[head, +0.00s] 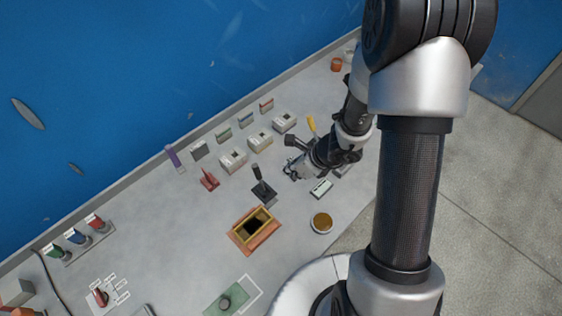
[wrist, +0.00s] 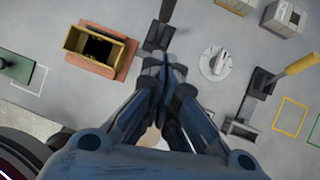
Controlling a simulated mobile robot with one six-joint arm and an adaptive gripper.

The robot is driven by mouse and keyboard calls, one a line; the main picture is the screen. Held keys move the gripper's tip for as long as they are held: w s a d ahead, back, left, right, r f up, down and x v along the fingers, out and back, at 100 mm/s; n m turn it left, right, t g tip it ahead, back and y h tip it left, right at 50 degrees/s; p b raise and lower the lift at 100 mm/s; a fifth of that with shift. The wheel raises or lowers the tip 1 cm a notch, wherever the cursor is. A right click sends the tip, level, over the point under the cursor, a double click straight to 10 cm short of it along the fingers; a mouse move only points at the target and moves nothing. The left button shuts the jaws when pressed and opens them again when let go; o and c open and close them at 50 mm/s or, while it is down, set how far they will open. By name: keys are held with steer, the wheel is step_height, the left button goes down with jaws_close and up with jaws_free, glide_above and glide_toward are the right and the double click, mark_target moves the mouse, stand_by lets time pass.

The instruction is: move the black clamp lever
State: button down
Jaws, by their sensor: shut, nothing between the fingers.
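The black clamp lever (head: 257,173) stands up from a dark base plate (head: 264,193) on the grey panel in the head view. It also shows at the top of the wrist view (wrist: 166,11), where its upper end is cut off by the frame edge. My gripper (head: 290,171) is to the right of the lever in the head view, with a gap between them. In the wrist view my gripper (wrist: 168,66) has its fingers together, empty, just below the lever's base. The fingers hide part of the panel beneath them.
An orange-based box with a dark opening (head: 254,228) lies near the lever. A white dial (wrist: 215,63) and a yellow-handled lever (wrist: 292,70) are right of the fingers in the wrist view. A red lever (head: 209,180) and several grey boxes stand behind. A blue wall (head: 120,80) borders the panel.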

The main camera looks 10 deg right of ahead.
steer(key=b, duration=0.2)
glide_toward(259, 177)
step_height(259, 177, down, 4)
steer(key=s+d, duration=0.2)
steer(key=w+a, duration=0.1)
steer(key=w+a+f, duration=0.1)
steer(key=w, duration=0.1)
steer(key=shift+w+a+f+p, duration=0.1)
steer(key=shift+w+a+p, duration=0.1)
steer(key=shift+a+p, duration=0.2)
steer(key=w+a, duration=0.1)
steer(key=w, duration=0.1)
steer(key=shift+w+a+b, duration=0.35)
steer(key=shift+w+a, duration=0.05)
